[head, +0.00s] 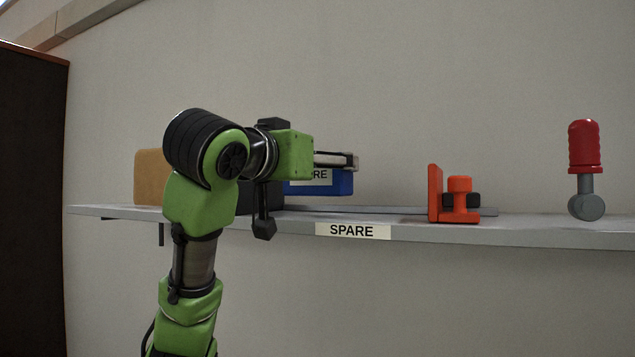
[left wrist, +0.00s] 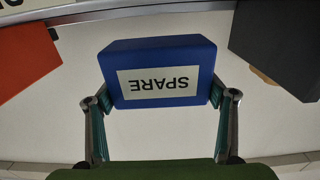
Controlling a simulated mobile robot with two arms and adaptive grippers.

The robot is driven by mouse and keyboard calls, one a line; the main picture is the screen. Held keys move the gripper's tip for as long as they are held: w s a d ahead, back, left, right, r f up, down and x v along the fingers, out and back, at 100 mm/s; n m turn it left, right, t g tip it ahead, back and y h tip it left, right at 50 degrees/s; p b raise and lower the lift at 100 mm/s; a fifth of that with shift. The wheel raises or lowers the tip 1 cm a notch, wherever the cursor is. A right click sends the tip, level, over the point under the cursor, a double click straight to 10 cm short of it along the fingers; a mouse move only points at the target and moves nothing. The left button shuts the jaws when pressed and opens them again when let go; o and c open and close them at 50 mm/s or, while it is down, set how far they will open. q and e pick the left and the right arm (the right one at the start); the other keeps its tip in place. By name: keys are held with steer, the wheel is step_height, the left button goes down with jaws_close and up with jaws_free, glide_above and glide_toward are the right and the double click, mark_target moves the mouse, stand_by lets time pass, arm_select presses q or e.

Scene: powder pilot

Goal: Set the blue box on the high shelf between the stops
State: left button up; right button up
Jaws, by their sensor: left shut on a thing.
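The blue box (head: 340,185) with a white SPARE label is held in my left gripper (head: 352,161) above the high shelf (head: 420,236). In the left wrist view the blue box (left wrist: 160,48) sits between both fingers (left wrist: 162,98), its label upside down. Its base looks slightly above the shelf, though contact is hard to judge. An orange stop (head: 435,195) with a knob stands to the right, apart from the box. A black block (head: 274,200), perhaps the other stop, is at the left, partly hidden by my arm. My right gripper is out of view.
A SPARE label (head: 353,231) is on the shelf's front edge. A tan box (head: 148,178) stands at the left end. A red-handled grey object (head: 585,150) is at the right.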

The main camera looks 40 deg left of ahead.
mark_target(310, 186)
arm_select(q)
step_height(310, 186, down, 2)
steer(key=shift+f, duration=0.1)
steer(key=shift+w+a+f, duration=0.1)
steer(key=shift+a+f, duration=0.05)
steer(key=shift+f, duration=0.35)
steer(key=shift+d+f+b, duration=0.15)
steer(key=shift+d+b, duration=0.05)
steer(key=shift+b, duration=0.1)
steer(key=o, duration=1.2)
steer(key=shift+o, duration=0.2)
steer(key=shift+a, duration=0.1)
